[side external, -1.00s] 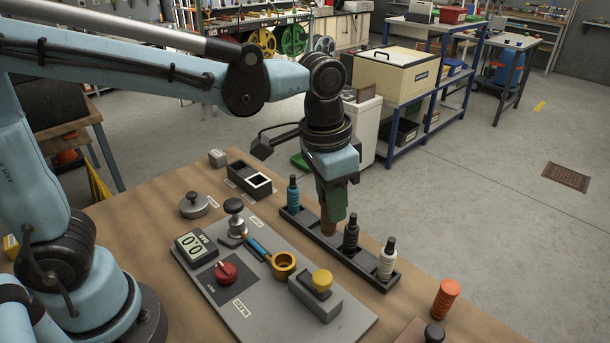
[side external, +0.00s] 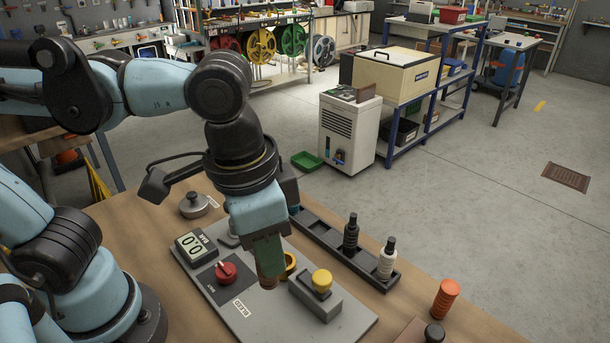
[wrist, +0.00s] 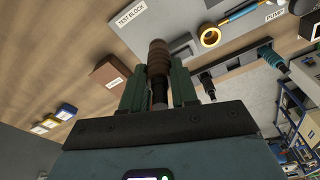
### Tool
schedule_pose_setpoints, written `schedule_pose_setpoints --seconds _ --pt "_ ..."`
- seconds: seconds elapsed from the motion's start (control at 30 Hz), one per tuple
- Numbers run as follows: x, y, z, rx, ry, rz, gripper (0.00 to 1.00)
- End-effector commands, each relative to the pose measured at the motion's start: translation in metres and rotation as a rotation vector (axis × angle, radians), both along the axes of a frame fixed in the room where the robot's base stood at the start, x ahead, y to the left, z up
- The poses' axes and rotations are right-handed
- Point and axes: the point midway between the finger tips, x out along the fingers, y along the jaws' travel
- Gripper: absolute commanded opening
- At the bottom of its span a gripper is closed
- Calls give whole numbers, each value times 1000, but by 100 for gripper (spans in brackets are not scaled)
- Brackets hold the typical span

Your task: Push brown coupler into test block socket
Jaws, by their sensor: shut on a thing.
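My gripper (side external: 266,262) is shut on the brown coupler (side external: 268,282) and holds it pointing down over the grey plate, in front of the brass ring (side external: 290,263). In the wrist view my gripper (wrist: 158,90) has the ribbed brown coupler (wrist: 159,58) between its two green fingers. A white label reading TEST BLOCK (wrist: 130,12) shows at the top of the wrist view. I cannot clearly make out the socket, nor whether the coupler's tip touches anything.
An orange coupler (side external: 445,299) stands to the right.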

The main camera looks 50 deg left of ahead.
Motion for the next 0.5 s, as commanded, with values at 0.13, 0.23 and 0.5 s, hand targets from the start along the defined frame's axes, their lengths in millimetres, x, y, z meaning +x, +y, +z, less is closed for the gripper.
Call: schedule_pose_setpoints --seconds 0.13,0.23,0.5 --pt "14 14 -12 0 0 10 0" --pt "29 26 -23 0 0 12 0" --pt "68 62 -54 -1 -1 9 0"
